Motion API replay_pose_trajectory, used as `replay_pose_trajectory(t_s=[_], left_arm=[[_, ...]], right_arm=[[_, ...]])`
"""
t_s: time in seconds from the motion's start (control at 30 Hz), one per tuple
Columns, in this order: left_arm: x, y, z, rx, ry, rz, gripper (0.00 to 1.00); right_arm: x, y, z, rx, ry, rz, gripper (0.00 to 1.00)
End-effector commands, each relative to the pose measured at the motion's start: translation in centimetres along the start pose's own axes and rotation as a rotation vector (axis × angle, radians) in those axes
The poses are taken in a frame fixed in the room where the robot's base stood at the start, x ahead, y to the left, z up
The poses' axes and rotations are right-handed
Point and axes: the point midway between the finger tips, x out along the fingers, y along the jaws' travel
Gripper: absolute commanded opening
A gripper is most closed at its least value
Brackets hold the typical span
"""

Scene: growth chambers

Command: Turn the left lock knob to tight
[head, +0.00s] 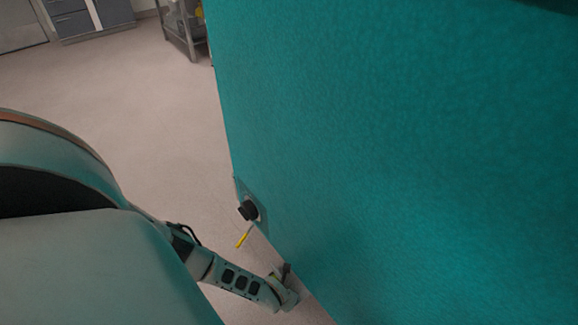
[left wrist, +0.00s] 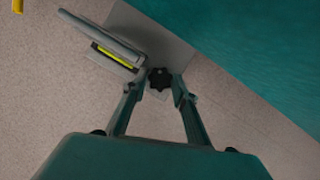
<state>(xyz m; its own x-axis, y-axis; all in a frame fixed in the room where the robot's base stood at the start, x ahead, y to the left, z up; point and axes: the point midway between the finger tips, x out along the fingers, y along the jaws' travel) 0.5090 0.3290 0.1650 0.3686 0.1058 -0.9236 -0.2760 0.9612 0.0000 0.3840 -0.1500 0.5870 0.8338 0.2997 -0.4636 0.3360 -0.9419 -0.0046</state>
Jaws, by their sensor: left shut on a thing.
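A black lobed lock knob (left wrist: 159,77) shows in the left wrist view, at a grey metal plate (left wrist: 164,33) beside the teal panel (left wrist: 245,50). My left gripper (left wrist: 157,87) is shut on this knob, with one finger on each side of it. In the head view my left arm reaches down to the lower edge of the teal panel (head: 400,150); the held knob cannot be made out there. No mark shows how tight the knob is. My right gripper is not in view.
A grey lever-like part with a yellow stripe (left wrist: 112,54) lies just left of the knob. Higher on the panel's edge is a round black fitting (head: 248,210), with a yellow rod (head: 243,237) below it. Pale floor (head: 130,110) is open to the left. A metal rack (head: 182,28) stands behind.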

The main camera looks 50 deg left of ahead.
Motion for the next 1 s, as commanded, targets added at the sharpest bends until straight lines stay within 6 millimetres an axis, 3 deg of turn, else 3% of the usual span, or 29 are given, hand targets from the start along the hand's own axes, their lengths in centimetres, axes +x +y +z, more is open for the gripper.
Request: replay_pose_trajectory(t_s=[0.4,0.93,0.97,1.0], left_arm=[[0.05,0.14,-0.34,0.165,0.004,-0.069,0.06],[0.06,0.15,-0.36,0.184,0.005,-0.077,0.06],[0.06,0.15,-0.37,0.184,0.005,-0.077,0.33],[0.06,0.15,-0.36,0.183,0.005,-0.077,0.43]], right_arm=[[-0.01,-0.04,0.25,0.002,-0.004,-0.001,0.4],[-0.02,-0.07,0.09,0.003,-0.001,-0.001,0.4],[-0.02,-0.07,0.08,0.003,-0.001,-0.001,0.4],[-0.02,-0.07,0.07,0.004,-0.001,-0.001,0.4]])
